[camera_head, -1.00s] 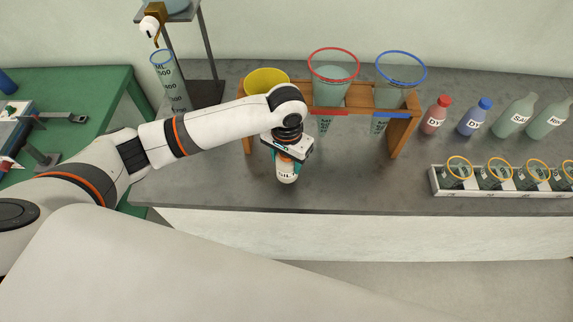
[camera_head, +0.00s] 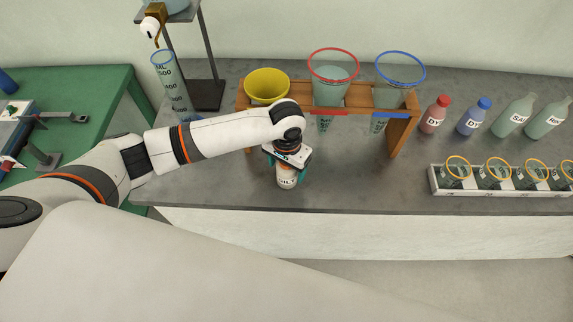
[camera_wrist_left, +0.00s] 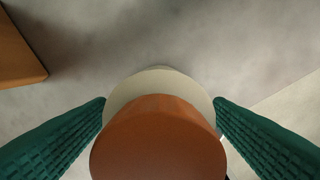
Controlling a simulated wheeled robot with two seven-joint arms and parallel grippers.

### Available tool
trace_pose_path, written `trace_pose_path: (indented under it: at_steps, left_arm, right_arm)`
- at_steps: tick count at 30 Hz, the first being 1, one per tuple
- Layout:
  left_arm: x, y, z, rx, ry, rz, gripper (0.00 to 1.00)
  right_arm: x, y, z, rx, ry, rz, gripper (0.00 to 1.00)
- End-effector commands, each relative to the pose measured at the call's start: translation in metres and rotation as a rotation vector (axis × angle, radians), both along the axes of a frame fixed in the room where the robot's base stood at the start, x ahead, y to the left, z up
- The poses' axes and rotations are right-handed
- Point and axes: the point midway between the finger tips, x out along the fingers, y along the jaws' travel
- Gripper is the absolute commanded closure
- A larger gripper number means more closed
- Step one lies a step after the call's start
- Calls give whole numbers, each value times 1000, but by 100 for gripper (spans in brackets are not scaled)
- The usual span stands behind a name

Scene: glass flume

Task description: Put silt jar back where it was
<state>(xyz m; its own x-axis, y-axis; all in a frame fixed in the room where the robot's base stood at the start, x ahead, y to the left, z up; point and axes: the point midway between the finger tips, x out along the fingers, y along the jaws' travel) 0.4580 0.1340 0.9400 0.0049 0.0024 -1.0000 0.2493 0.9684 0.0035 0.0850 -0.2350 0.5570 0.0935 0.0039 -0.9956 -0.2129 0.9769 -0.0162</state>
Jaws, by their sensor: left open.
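The silt jar (camera_head: 287,180) is a white jar with dark lettering, standing on the grey bench top near its front edge, in front of the wooden rack. In the left wrist view its brown lid (camera_wrist_left: 158,140) and pale shoulder (camera_wrist_left: 160,83) show from above. My left gripper (camera_head: 287,165) is over the jar from above. In the left wrist view its green fingers (camera_wrist_left: 160,108) are on either side of the jar, open. Whether they touch it is not clear. My right gripper is not in view.
The wooden rack (camera_head: 400,133) holds a yellow funnel (camera_head: 267,86), a red-rimmed cone (camera_head: 331,88) and a blue-rimmed cone (camera_head: 398,85) behind my left gripper. Several bottles (camera_head: 475,118) and a white tray (camera_head: 500,187) of cups stand at right. A measuring cylinder (camera_head: 168,82) stands back left.

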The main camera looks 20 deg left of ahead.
Motion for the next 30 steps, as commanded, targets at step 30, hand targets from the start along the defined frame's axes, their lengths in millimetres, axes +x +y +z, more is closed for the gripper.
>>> trace_pose_path:
  at_steps: [30]
  left_arm:
    - [0,0,123,1,1,1,26]
  right_arm:
    - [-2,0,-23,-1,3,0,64]
